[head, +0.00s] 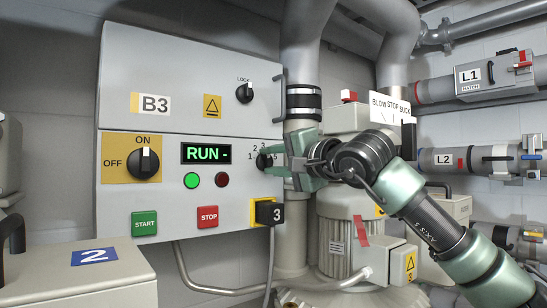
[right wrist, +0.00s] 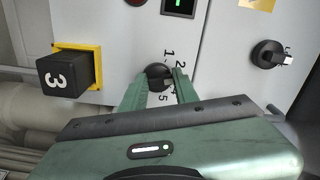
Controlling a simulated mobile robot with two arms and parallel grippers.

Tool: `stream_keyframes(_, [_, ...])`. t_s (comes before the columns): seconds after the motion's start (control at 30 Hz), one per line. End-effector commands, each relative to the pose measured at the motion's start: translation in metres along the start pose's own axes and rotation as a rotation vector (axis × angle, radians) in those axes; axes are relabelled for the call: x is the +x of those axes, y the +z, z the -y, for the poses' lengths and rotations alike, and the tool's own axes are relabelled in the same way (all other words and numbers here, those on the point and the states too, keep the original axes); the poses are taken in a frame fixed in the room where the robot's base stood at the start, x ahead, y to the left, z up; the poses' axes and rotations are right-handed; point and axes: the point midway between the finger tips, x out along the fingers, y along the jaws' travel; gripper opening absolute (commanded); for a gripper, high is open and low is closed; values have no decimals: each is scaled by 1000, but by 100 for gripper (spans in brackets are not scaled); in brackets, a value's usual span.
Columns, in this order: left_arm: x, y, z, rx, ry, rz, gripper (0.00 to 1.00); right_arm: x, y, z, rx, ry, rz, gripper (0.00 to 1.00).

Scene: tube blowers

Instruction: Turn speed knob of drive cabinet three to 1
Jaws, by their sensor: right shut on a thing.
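Drive cabinet three is a grey box marked B3 (head: 150,104) at the centre-left of the head view. Its black speed knob (right wrist: 157,72) sits on the right of the panel, with numbers from 1 to 5 printed around it. My right gripper (head: 273,161) is at this knob, its green fingers on either side. In the right wrist view, the right gripper (right wrist: 158,84) is shut on the knob. The fingers hide part of the knob and scale, so I cannot tell where it points. The green display (head: 206,153) reads RUN with a dash. My left gripper is not in view.
The same panel has an OFF/ON switch (head: 145,161) turned to ON, a lock knob (head: 244,93), START (head: 144,223) and STOP (head: 208,217) buttons. A black plug (head: 269,212) marked 3 juts out below the speed knob. A blower (head: 340,235) and pipes stand to the right.

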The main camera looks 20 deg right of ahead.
Motion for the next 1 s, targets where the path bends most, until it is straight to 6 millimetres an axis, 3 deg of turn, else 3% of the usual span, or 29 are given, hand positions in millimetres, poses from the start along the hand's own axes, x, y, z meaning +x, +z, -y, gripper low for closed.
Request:
stream_keyframes(0.6, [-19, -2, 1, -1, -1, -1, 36, 0, 1, -2, -581, -1, -1, 0])
stream_keyframes(1.0, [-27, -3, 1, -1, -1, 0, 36, 0, 2, -4, -855, 0, 0, 0])
